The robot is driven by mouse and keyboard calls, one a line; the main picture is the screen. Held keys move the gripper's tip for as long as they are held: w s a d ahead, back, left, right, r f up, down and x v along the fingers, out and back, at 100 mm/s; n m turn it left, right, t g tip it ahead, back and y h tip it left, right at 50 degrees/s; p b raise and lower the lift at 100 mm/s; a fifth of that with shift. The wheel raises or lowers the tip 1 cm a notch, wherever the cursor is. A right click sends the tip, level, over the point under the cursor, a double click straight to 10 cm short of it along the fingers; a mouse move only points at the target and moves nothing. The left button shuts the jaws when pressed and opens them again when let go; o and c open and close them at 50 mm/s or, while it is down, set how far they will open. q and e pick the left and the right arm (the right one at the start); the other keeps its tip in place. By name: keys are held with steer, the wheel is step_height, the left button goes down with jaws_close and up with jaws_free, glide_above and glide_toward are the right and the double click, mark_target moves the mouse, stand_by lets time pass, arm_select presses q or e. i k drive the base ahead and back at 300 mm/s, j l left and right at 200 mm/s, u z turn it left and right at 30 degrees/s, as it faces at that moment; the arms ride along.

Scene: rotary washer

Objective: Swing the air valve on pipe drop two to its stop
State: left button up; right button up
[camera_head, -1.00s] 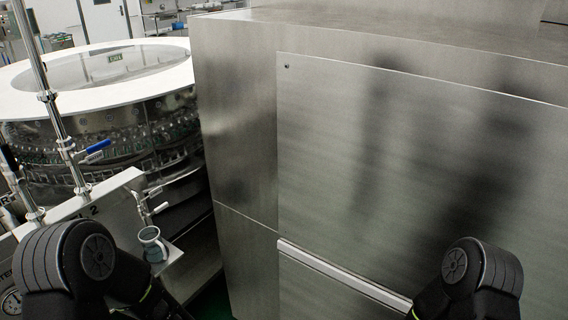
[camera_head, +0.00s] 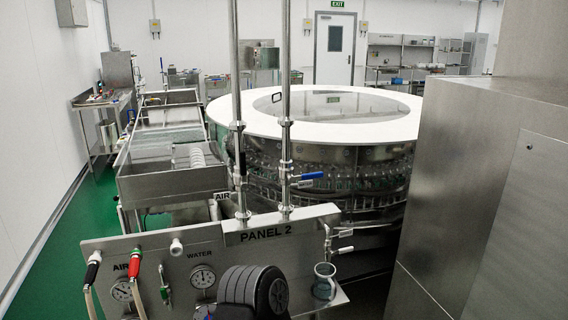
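Two vertical pipes rise from the sign marked PANEL 2 (camera_head: 262,234). The right pipe (camera_head: 286,120) carries a valve with a blue lever (camera_head: 311,176) that points right, close to level. The left pipe (camera_head: 236,100) has a valve body (camera_head: 238,178) at about the same height; its lever is not clear. A small AIR tag (camera_head: 221,196) sits just left of the left pipe. Neither gripper shows. A dark joint of my own arm is at the bottom centre, in front of the panel, well below the valves.
The steel panel (camera_head: 110,243) holds gauges (camera_head: 203,277), a black-handled hose (camera_head: 93,266) and a red-handled hose (camera_head: 134,263). A cup (camera_head: 325,281) sits on the right shelf. The round washer (camera_head: 395,128) stands behind the pipes. A large steel cabinet (camera_head: 465,190) blocks the right.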

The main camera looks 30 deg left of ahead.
mark_target(244, 185)
steer(key=u, duration=1.35)
